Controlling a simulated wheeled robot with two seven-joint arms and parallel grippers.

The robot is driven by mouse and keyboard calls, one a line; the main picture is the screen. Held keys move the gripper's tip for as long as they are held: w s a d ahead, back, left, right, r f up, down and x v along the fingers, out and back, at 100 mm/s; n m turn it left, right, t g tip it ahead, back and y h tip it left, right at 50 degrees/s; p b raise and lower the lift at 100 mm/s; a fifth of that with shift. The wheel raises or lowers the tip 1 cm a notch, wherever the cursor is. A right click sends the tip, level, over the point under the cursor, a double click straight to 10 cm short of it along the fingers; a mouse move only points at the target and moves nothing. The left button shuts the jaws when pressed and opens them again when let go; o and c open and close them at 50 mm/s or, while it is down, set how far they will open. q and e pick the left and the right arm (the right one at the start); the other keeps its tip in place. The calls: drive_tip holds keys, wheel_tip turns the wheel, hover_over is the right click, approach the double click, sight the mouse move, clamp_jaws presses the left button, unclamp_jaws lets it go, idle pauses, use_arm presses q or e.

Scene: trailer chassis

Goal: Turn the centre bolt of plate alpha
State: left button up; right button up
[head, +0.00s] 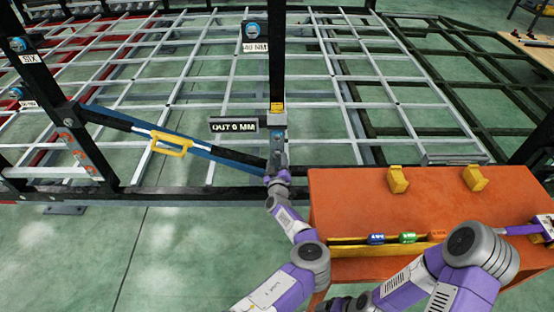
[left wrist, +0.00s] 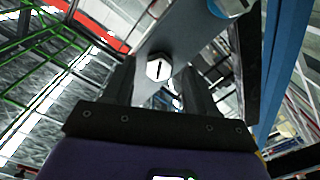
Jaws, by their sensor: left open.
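My left gripper (head: 278,176) is at the lower part of the dark upright post in the head view, in front of a grey plate (head: 279,148). In the left wrist view, a pale hexagonal bolt head (left wrist: 158,68) with a dark slot sits on the grey plate (left wrist: 190,35). The open dark fingers of my left gripper (left wrist: 160,88) stand on either side of the bolt in the picture. I cannot tell whether they touch it. No letter naming the plate is readable.
A blue diagonal bar (head: 220,152) with a yellow handle (head: 171,145) is to the left. An orange table (head: 430,205) with yellow blocks and small coloured pieces stands at the right.

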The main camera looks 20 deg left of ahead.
use_arm(q)
drive_tip(key=p+v, duration=0.4)
drive_tip(key=v, duration=0.2)
drive_tip(key=shift+s, duration=0.4)
